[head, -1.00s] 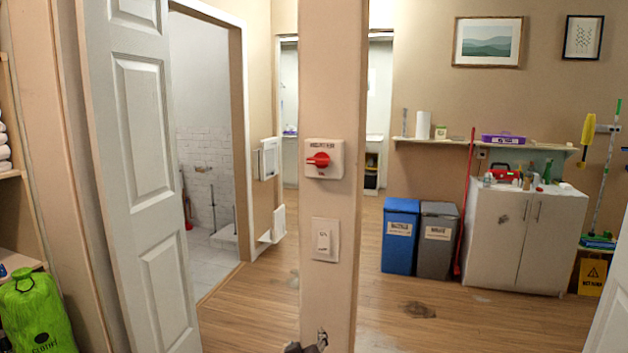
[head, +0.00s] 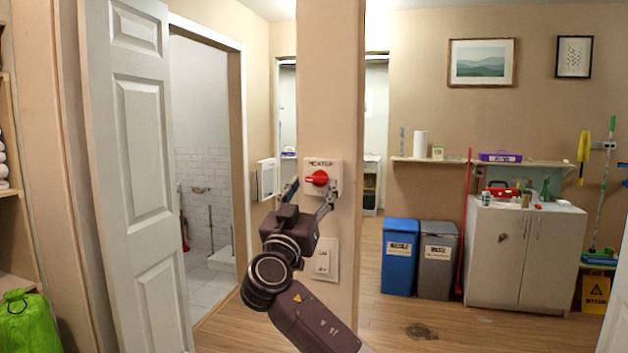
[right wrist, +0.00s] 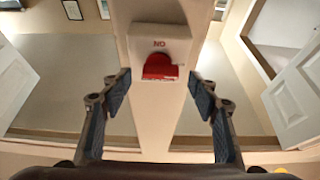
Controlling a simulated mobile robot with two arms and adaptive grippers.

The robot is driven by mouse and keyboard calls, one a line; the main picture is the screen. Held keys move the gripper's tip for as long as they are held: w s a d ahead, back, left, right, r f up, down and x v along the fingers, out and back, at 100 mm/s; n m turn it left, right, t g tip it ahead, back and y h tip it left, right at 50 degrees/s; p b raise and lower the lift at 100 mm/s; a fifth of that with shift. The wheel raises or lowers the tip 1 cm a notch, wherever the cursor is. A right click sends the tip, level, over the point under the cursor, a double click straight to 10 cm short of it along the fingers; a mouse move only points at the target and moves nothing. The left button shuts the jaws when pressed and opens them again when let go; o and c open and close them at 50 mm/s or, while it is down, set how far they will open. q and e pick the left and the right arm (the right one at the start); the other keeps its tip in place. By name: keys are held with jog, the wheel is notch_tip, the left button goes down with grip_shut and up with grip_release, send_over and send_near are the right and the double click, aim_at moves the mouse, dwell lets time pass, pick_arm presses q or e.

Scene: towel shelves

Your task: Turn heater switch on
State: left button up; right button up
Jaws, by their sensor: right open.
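The heater switch (head: 321,179) is a red rotary knob on a white square plate, fixed to a beige pillar. Lettering above the knob looks like "HEATER". In the head view the knob's pale-marked end points left. My right gripper (head: 312,194) is at the plate, its fingers to either side of the knob's lower part. The right wrist view shows the red knob (right wrist: 158,66) ahead, between and beyond the two open fingers (right wrist: 160,95), with gaps on both sides. No contact shows. My left gripper is not in view.
A white rocker switch (head: 323,262) is lower on the same pillar (head: 330,100), partly behind my right arm. A white door (head: 130,170) stands open at the left. Blue (head: 400,258) and grey (head: 437,260) bins and a cabinet (head: 515,255) stand at the back right.

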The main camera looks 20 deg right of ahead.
jog(key=shift+x, duration=0.75)
jog(key=shift+w, duration=0.1)
jog(key=c, duration=1.2)
jog(key=shift+o, duration=0.2)
jog(key=shift+f, duration=0.1)
